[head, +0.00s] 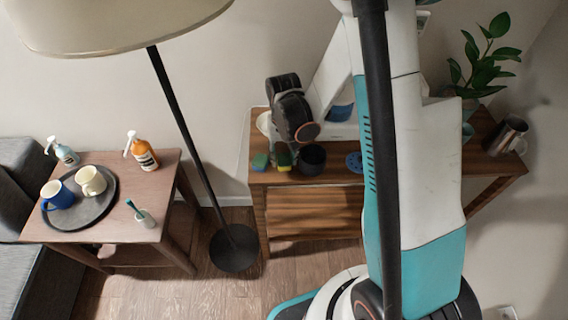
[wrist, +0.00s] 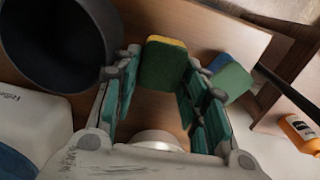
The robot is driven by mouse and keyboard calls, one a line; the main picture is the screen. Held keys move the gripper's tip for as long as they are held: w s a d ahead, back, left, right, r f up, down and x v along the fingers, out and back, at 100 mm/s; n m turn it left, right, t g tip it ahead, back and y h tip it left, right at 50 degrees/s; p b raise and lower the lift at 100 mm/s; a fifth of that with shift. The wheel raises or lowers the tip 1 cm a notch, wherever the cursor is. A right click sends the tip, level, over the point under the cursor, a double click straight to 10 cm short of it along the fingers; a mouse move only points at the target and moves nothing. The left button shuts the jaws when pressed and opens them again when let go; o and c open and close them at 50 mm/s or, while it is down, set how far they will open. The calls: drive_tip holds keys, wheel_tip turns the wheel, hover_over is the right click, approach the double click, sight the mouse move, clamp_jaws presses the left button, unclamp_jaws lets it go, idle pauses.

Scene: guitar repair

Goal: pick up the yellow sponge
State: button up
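The yellow sponge (wrist: 163,64) has a green face and a yellow edge in the wrist view. In the head view, it stands near the front edge of the wooden side table (head: 310,208), between a dark pot and a second sponge. My gripper (wrist: 162,80) is open. Its fingers extend on either side of the yellow sponge, but firm contact cannot be seen. In the head view, my dark wrist covers the area just behind the sponge, and the fingers are hard to make out. The second sponge (wrist: 230,80), green and blue, is outside the right finger; it also shows in the head view (head: 260,162).
The dark pot (head: 312,160) stands close beside the yellow sponge and outside my left finger in the wrist view (wrist: 55,45). A floor lamp pole (head: 190,135) rises left of the table. A metal pitcher (head: 507,135) and a plant (head: 485,65) are at the right.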

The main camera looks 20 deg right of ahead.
sight(284, 156)
drive_tip(key=shift+r, duration=0.1)
drive_tip(key=shift+c, duration=1.4)
drive_tip(key=shift+r, duration=0.1)
wheel_tip(284, 156, up, 20)
drive_tip(key=p, duration=0.7)
drive_tip(key=shift+o, duration=0.4)
drive_tip(key=c, duration=0.4)
